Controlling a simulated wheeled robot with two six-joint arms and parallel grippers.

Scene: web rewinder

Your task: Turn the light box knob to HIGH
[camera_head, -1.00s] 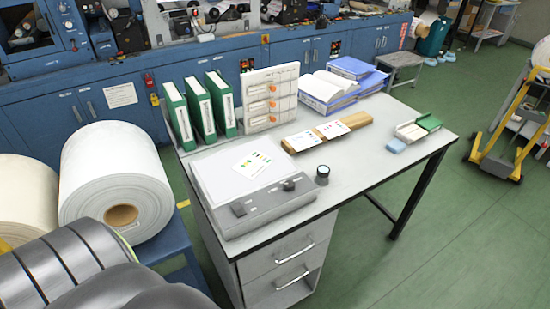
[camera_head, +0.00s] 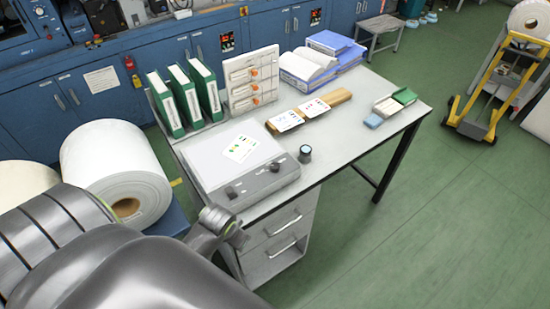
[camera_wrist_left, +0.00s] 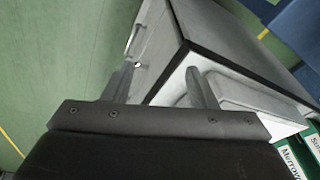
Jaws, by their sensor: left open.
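The light box (camera_head: 215,160) lies on the near left of the desk, with a card with coloured marks on its pale top. Its grey front panel carries a dark round knob (camera_head: 277,155) towards the right and a dark switch (camera_head: 232,191) towards the left. The knob's setting is too small to read. My left gripper (camera_head: 236,237) is low by the desk's near left corner, below the panel and apart from the knob. In the left wrist view my open, empty fingers (camera_wrist_left: 160,84) point at the desk corner; the knob does not show. My right gripper is out of view.
A small dark cylinder (camera_head: 305,153) stands just right of the light box. Green binders (camera_head: 187,98) stand behind it, and a wooden strip with cards (camera_head: 310,110) lies further right. Drawers (camera_head: 280,240) are under the near edge. A white roll (camera_head: 115,170) is at left.

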